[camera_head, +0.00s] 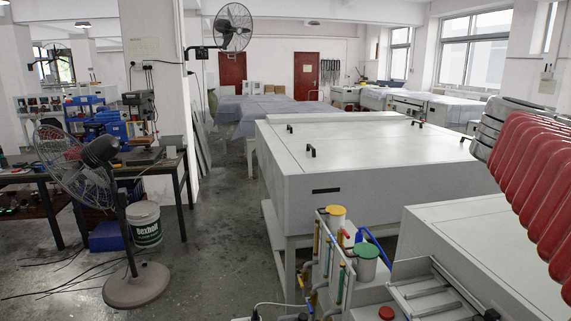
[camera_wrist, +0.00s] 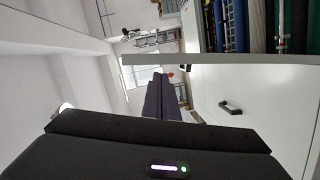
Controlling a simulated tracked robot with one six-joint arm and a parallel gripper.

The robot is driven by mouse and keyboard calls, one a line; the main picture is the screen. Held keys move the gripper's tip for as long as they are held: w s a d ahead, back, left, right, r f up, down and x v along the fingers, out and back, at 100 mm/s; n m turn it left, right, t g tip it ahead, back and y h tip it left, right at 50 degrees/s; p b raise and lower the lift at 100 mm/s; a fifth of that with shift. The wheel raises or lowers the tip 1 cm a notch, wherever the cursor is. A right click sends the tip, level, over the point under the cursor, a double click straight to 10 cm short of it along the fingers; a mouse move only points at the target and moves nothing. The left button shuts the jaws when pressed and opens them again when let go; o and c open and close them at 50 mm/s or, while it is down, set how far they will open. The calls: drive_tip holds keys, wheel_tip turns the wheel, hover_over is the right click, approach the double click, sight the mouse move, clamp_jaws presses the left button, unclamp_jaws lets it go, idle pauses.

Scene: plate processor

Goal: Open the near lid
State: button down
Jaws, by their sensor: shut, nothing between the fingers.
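The large pale grey plate processor (camera_head: 345,190) stands in the middle of the head view, and its flat top looks closed. The near part of the top, which I take as the near lid (camera_head: 385,158), carries a black handle (camera_head: 312,152) near its left end. In the wrist view a white panel with a black handle (camera_wrist: 230,107) fills the right side. My gripper (camera_wrist: 165,78) is shut and empty, its dark fingers left of that handle and apart from it in the picture. The gripper is not seen in the head view.
Bottles and pipes (camera_head: 335,250) stand at the processor's near side. A lower grey unit (camera_head: 480,240) is at the front right. A standing fan (camera_head: 115,200) and a white bucket (camera_head: 145,223) are on the left. The floor between them and the processor is mostly clear.

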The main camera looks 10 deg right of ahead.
drive_tip(key=w+a+f+n+t+y, duration=0.1)
drive_tip(key=w+a+f+t+y, duration=0.15)
drive_tip(key=a+f, duration=0.4)
drive_tip(key=w+a+f+n+t+y, duration=0.1)
drive_tip(key=a+f+y, duration=0.2)
drive_tip(key=f, duration=0.7)
drive_tip(key=w+a+f+n+t+y, duration=0.1)
drive_tip(key=w+a+f+t+y, duration=0.15)
drive_tip(key=a+f, duration=0.45)
drive_tip(key=s+a+f+n+t+y, duration=0.1)
drive_tip(key=a+f+y, duration=0.3)
drive_tip(key=a, duration=0.8)
drive_tip(key=s+a+f+n+t+y, duration=0.1)
drive_tip(key=a+f+y, duration=0.3)
drive_tip(key=a+f, duration=0.5)
drive_tip(key=a, duration=0.3)
drive_tip(key=shift+s+a, duration=0.3)
drive_tip(key=shift+s, duration=0.1)
drive_tip(key=c, duration=2.5)
unclamp_jaws()
drive_tip(key=o, duration=0.7)
drive_tip(key=shift+o, duration=0.2)
drive_tip(key=shift+d, duration=0.15)
